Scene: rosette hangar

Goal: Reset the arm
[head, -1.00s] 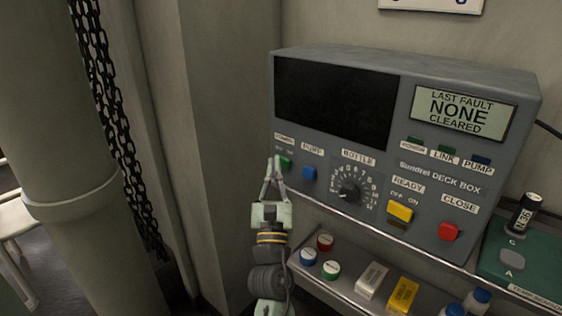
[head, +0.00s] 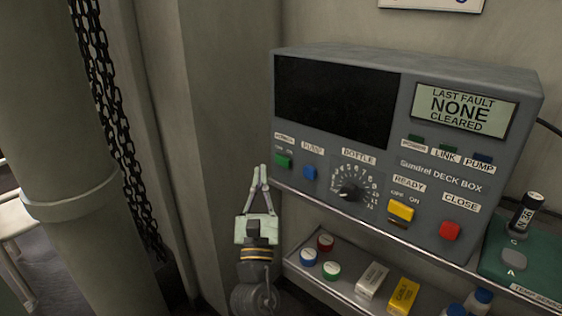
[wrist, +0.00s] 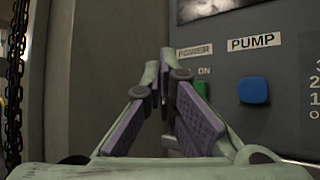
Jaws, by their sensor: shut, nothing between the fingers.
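My gripper (head: 259,172) is shut and empty. In the head view it stands just left of the front of the grey deck box (head: 400,165), below and left of the green power switch (head: 283,160). The fingertips look apart from the box. In the wrist view my gripper (wrist: 164,65) shows its fingertips together, partly covering the green power switch (wrist: 201,97). The blue pump button (wrist: 253,90) shows to its right. The box's large left screen (head: 333,102) is dark, and the small display (head: 464,109) reads "LAST FAULT NONE CLEARED".
A shelf below the box holds round caps (head: 331,270), a white block (head: 372,280) and a yellow block (head: 403,294). A green base (head: 495,262) with a dark vial (head: 525,215) is at right. A thick pipe (head: 65,150) and a chain (head: 115,130) are at left.

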